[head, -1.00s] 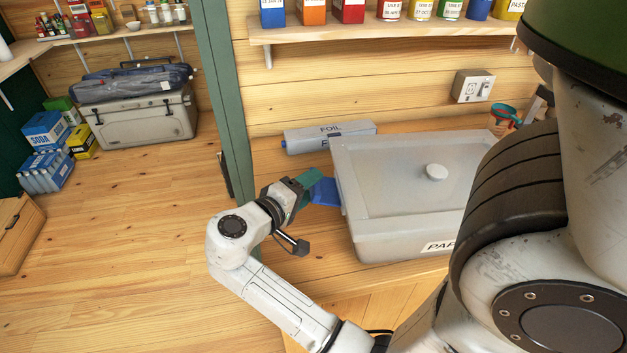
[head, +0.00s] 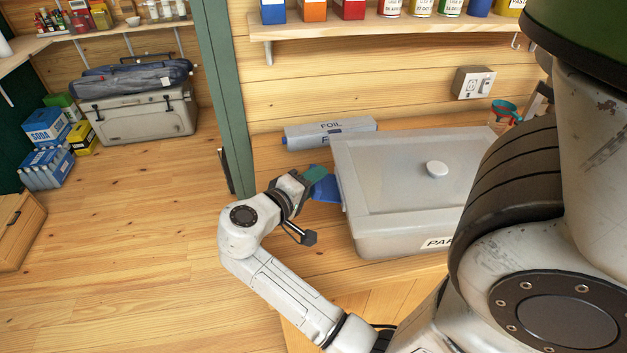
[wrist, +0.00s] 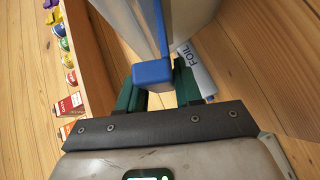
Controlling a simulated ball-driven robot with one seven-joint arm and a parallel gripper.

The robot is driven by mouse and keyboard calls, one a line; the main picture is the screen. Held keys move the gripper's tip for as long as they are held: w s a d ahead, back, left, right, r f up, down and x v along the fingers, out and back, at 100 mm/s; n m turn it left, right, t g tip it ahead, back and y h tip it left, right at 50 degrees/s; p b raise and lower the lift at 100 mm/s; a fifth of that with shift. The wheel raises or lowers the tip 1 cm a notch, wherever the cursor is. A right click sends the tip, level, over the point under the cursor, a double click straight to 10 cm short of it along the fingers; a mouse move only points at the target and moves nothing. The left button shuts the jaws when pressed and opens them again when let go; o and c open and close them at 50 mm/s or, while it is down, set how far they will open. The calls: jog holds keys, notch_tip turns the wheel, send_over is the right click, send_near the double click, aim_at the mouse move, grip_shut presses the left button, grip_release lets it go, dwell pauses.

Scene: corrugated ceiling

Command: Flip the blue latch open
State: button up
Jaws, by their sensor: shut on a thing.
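A grey lidded bin (head: 352,235) with a round white knob stands on the wooden counter. Its blue latch (head: 326,188) sticks out from the left side. My gripper (head: 314,180) reaches the latch from the left, with green fingers shut on it. In the wrist view the blue latch (wrist: 153,73) lies between the two green fingers of my gripper (wrist: 158,84), with its squared blue end towards the camera. The fingers partly hide the latch in the head view, and its hinge is not clear.
A foil box (head: 330,131) lies behind the bin by the wall; it also shows in the wrist view (wrist: 196,65). A shelf (head: 390,24) of boxes and cans hangs above. A green post (head: 228,110) stands behind my arm. Open floor lies to the left.

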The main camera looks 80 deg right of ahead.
jog(key=shift+c, duration=0.5)
jog(key=shift+w+a+f+n+g+h+b, duration=0.1)
jog(key=shift+w+f+n+g+h+b, duration=0.2)
jog(key=shift+f+n+g+h, duration=0.4)
jog(key=shift+r, duration=0.1)
jog(key=o, duration=1)
jog(key=shift+c, duration=0.2)
jog(key=b+v, duration=0.2)
jog(key=v, duration=0.8)
jog(key=shift+a, duration=0.4)
jog(key=shift+w, duration=0.15)
